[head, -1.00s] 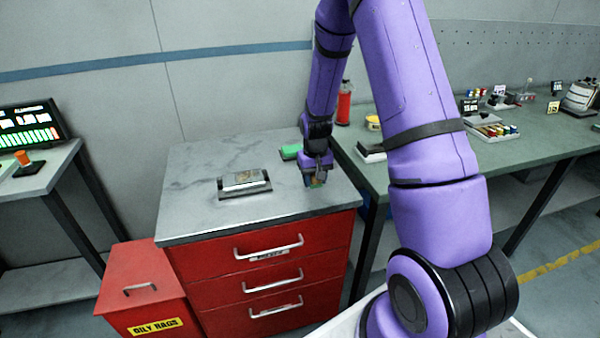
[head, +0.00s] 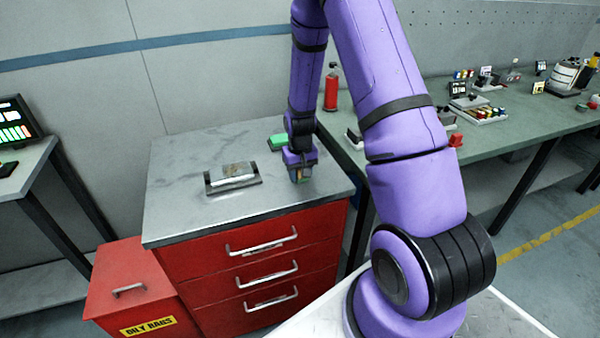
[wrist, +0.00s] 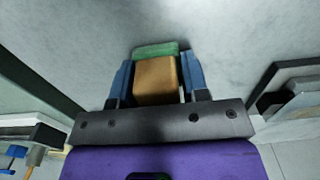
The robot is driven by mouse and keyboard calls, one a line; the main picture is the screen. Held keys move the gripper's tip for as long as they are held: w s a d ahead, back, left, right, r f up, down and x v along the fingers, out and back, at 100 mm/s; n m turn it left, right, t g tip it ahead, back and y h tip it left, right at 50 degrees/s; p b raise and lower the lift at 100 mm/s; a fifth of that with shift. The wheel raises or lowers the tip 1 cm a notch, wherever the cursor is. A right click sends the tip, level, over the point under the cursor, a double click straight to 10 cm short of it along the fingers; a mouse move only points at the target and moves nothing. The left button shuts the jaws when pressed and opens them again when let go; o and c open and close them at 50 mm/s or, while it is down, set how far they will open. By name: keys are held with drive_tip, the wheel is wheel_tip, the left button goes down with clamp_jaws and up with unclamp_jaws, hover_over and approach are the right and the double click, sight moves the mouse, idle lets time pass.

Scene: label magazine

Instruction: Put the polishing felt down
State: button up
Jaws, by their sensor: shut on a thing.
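The polishing felt (wrist: 157,80) looks like a tan block with a green layer at its far end. It sits between the blue fingers of my gripper (wrist: 157,85) in the wrist view, and the jaws are shut on it. In the head view my gripper (head: 299,176) points down at the right part of the grey top of the red drawer cabinet (head: 200,215). The felt shows only as a small patch under the jaws. It is at or just above the top; I cannot tell whether it touches.
A dark tray holding a metal block (head: 233,172) lies left of my gripper. A green block (head: 277,141) lies behind it. A green workbench (head: 540,118) with a red bottle (head: 331,88) stands right. The cabinet top's left and front parts are clear. A red oily-rags bin (head: 135,290) stands below.

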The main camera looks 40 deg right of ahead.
drive_tip(key=shift+s+f, duration=0.1)
drive_tip(key=shift+f, duration=0.1)
drive_tip(key=shift+s+f, duration=0.25)
drive_tip(key=shift+f, duration=0.05)
drive_tip(key=o, duration=0.8)
drive_tip(key=shift+o, duration=0.5)
drive_tip(key=r, duration=1.2)
drive_tip(key=shift+w+r, duration=0.25)
drive_tip(key=shift+w, duration=0.1)
drive_tip(key=shift+a+r, duration=0.1)
drive_tip(key=shift+r, duration=0.5)
drive_tip(key=s+a+r+n+t, duration=0.1)
drive_tip(key=s+a+r, duration=0.35)
drive_tip(key=r, duration=0.45)
drive_tip(key=s+a+r+n+t, duration=0.1)
drive_tip(key=s+a+r+t, duration=0.15)
drive_tip(key=s+r, duration=0.45)
drive_tip(key=s+a+r+t, duration=0.1)
drive_tip(key=s+a+r, duration=0.2)
drive_tip(key=s+r, duration=0.2)
drive_tip(key=s+a+r+n, duration=0.1)
drive_tip(key=s+r, duration=0.4)
drive_tip(key=s, duration=0.5)
drive_tip(key=shift+a+r+t, duration=0.3)
drive_tip(key=shift+a+t, duration=0.05)
drive_tip(key=shift+a, duration=0.55)
